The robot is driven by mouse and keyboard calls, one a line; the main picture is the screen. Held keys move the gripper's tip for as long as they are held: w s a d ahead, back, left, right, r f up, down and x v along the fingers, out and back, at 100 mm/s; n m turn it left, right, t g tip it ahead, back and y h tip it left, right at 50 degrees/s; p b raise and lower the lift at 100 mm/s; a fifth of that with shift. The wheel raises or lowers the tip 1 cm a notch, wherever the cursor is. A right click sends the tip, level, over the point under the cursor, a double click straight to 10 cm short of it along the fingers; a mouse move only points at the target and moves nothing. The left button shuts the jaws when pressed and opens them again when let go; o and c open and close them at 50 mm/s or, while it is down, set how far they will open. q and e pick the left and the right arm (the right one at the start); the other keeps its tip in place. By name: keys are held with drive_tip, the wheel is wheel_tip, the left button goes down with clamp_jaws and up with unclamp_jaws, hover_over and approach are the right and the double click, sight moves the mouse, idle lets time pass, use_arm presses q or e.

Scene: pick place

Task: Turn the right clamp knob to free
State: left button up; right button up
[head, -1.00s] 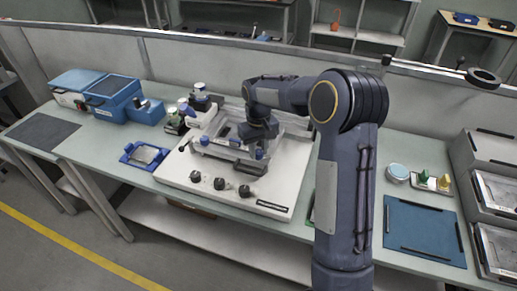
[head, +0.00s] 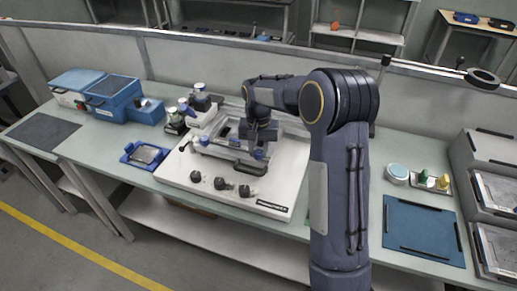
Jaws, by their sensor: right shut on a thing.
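A white machine base (head: 180,171) stands on the bench with a framed fixture on its top. The right clamp knob (head: 259,154) is blue and sits at the fixture's right front corner. My right gripper (head: 259,148) reaches down over it and is shut on it; the fingers and wrist hide most of the knob. Another blue clamp knob (head: 204,141) shows uncovered at the fixture's left. A dark handle (head: 250,169) lies in front of the right knob. My left gripper is not in view.
Several black knobs (head: 220,183) line the base's front. A blue tray (head: 145,155) and small bottles (head: 200,90) stand to the left. A blue mat (head: 425,230) and a round tin (head: 397,172) lie right of my arm. A low wall runs behind the bench.

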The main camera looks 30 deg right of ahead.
sight(259, 151)
idle(0.3)
drive_tip(key=o, duration=1)
drive_tip(key=shift+r, duration=0.1)
wheel_tip(259, 151, up, 7)
drive_tip(key=shift+r, duration=0.3)
